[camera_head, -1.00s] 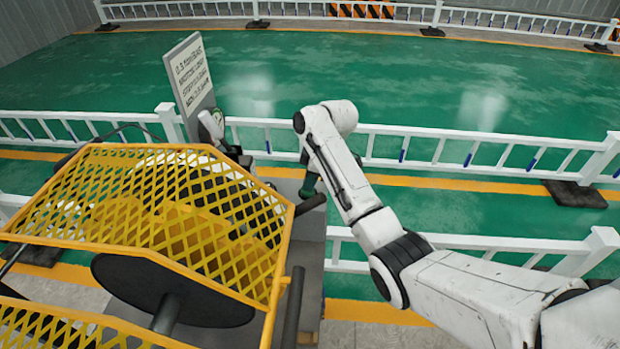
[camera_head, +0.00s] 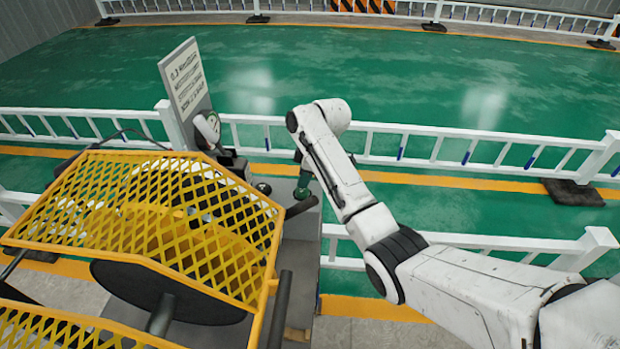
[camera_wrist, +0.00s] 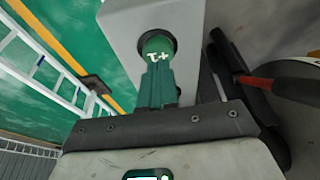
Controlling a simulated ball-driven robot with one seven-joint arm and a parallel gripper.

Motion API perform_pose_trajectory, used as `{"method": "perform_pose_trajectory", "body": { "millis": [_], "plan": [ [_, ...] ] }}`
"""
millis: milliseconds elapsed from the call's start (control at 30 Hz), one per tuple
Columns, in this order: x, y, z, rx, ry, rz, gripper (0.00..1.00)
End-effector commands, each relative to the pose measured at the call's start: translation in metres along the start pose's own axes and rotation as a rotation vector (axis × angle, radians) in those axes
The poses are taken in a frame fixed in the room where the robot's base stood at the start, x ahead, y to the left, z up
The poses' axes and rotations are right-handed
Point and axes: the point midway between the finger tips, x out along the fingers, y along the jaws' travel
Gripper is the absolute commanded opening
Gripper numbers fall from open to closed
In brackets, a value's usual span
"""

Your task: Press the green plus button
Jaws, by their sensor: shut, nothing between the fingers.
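The green plus button (camera_wrist: 157,46) is a round green disc with white "T+" lettering, set in a dark ring on a grey box (camera_wrist: 125,28) in the wrist view. My gripper (camera_wrist: 157,68) has its green fingers together and empty. Its fingertips overlap the lower part of the button in that view; I cannot tell whether they touch it. In the head view my gripper (camera_head: 302,190) hangs down beside the yellow mesh guard, and a small dark green round part (camera_head: 263,188) shows to its left.
A yellow mesh guard (camera_head: 150,158) covers the machine on the left, with a sign board (camera_head: 186,82) behind. White railings (camera_head: 420,141) run behind my arm. In the wrist view a black part with a red handle (camera_wrist: 258,84) lies close right of my fingers.

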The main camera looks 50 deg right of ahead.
Motion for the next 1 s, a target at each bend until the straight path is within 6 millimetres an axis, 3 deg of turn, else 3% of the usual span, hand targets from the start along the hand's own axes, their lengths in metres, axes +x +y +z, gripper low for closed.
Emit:
{"method": "perform_pose_trajectory", "body": {
  "millis": [33, 500, 1000],
  "plan": [
    [-0.014, -0.001, -0.010, -0.004, 0.001, 0.002, 0.00],
    [-0.100, 0.001, -0.008, -0.001, 0.003, 0.005, 0.00],
    [-0.108, 0.000, -0.007, -0.002, 0.003, 0.005, 0.00]
  ]
}}
